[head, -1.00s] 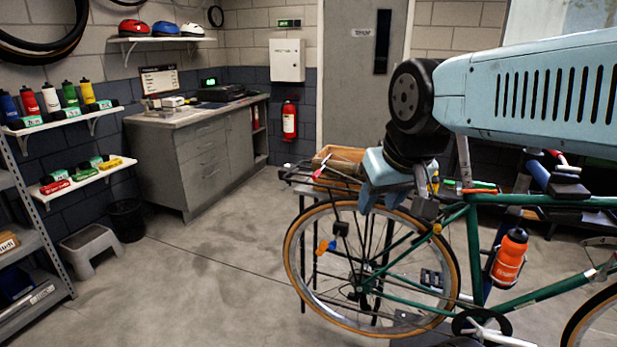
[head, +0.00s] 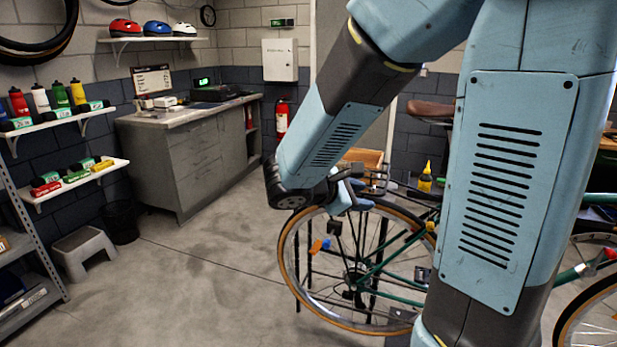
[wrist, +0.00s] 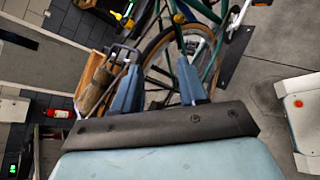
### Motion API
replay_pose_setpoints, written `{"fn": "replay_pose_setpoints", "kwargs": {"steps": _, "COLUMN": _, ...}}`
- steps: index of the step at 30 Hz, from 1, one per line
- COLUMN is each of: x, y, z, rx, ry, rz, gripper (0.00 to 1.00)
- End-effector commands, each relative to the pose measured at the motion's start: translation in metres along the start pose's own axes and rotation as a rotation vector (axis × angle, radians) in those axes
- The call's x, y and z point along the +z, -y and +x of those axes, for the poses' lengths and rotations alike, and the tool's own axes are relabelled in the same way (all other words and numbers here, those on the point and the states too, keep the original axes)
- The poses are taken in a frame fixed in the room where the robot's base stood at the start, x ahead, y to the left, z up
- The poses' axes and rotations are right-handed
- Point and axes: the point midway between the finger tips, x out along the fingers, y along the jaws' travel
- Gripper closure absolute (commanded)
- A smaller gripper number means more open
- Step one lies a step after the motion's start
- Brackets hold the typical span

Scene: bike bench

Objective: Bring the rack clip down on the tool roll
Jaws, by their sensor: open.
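My gripper (head: 350,195) is at the rear of the green bike, beside the rack above the back wheel. In the wrist view its two blue fingers (wrist: 158,68) are apart with nothing held between them. The rack clip (wrist: 122,52), a grey wire loop, shows just left of the fingers and stands up off the rack. A brown roll (wrist: 97,92), which looks like the tool roll, lies left of the left finger, partly hidden. In the head view my arm hides most of the rack, and I cannot make out the roll there.
A wooden box (head: 362,157) stands behind the rack. The back wheel (head: 340,265) is below my gripper. A grey workbench (head: 190,160) is at the left rear. The floor left of the bike is clear.

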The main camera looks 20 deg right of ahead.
Motion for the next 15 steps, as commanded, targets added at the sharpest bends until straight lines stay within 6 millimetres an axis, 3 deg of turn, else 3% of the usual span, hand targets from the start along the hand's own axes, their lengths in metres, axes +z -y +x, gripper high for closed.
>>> {"fn": "replay_pose_setpoints", "kwargs": {"steps": 9, "x": -0.089, "y": -0.060, "z": -0.033, "rx": 0.445, "ry": 0.155, "rz": -0.425, "gripper": 0.58}}
{"fn": "replay_pose_setpoints", "kwargs": {"steps": 15, "x": -0.133, "y": -0.075, "z": -0.057, "rx": 0.641, "ry": 0.202, "rz": -0.569, "gripper": 0.58}}
